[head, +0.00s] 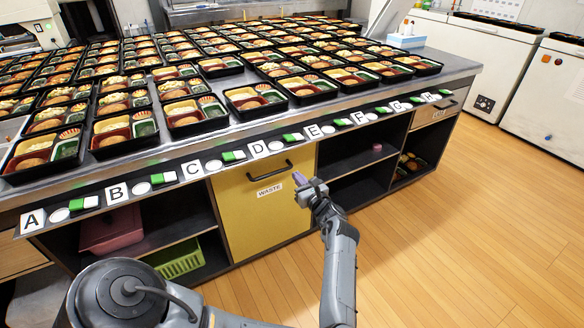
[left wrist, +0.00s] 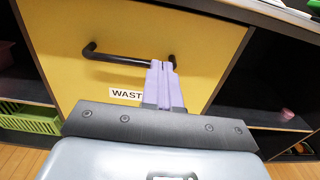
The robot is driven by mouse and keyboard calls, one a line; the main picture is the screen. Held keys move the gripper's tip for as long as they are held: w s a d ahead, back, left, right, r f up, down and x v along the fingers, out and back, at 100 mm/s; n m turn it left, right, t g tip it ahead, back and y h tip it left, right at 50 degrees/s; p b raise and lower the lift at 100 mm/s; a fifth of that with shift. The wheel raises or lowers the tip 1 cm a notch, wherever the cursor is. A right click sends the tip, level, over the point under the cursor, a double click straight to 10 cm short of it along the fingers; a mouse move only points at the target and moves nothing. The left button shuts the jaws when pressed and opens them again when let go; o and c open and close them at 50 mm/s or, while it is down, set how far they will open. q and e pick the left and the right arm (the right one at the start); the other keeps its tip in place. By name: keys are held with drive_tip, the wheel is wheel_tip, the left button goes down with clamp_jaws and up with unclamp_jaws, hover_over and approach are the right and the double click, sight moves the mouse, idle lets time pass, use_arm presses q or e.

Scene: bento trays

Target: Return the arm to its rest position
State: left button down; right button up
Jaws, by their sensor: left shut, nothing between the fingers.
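My left gripper (head: 300,181) is in front of the yellow waste door (head: 236,205), below the counter edge, with its forearm rising from the bottom of the head view. In the left wrist view its purple fingers (left wrist: 163,78) are together with nothing between them. They overlap the door's black handle (left wrist: 120,58) in that picture; I cannot tell whether they touch it. The handle (head: 270,172) also shows in the head view, to the left of the fingers. My right gripper is not in view.
Many filled bento trays (head: 186,118) cover the steel counter (head: 290,118), with lettered labels along its front edge. A green basket (head: 177,262) and a red bin (head: 110,232) sit on left shelves. White freezers (head: 545,100) stand at right. The wooden floor (head: 470,230) is clear.

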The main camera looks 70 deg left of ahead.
use_arm(q)
wheel_tip(320, 180, up, 13)
drive_tip(key=w+a+m+t+p, duration=0.1)
drive_tip(key=m+t+p, duration=0.6)
drive_tip(key=m, duration=0.5)
drive_tip(key=w+d+r+m+t+h+p, duration=0.6)
drive_tip(key=d+r+m+p, duration=0.25)
drive_tip(key=m, duration=0.85)
drive_tip(key=s+d+f+m+h+p, duration=0.2)
drive_tip(key=d+m+h+p, duration=0.15)
drive_tip(key=d+m, duration=0.5)
drive_tip(key=s+d+f+m+h+p, duration=0.1)
drive_tip(key=d+f+m+h+p, duration=0.1)
drive_tip(key=d+m+h, duration=0.6)
drive_tip(key=s+d+f+m+g+p, duration=0.3)
drive_tip(key=s+d+m+g+p, duration=0.4)
drive_tip(key=s+d+m, duration=0.9)
drive_tip(key=s+d+r+n+p, duration=0.2)
drive_tip(key=r+p, duration=1.6)
drive_tip(key=s+d+r+n+p, duration=0.1)
drive_tip(key=r+n+p, duration=0.1)
drive_tip(key=r+p, duration=1.6)
drive_tip(key=shift+s+d+r+g+h, duration=0.3)
drive_tip(key=shift+s+d+r+h, duration=0.05)
drive_tip(key=shift+r, duration=0.4)
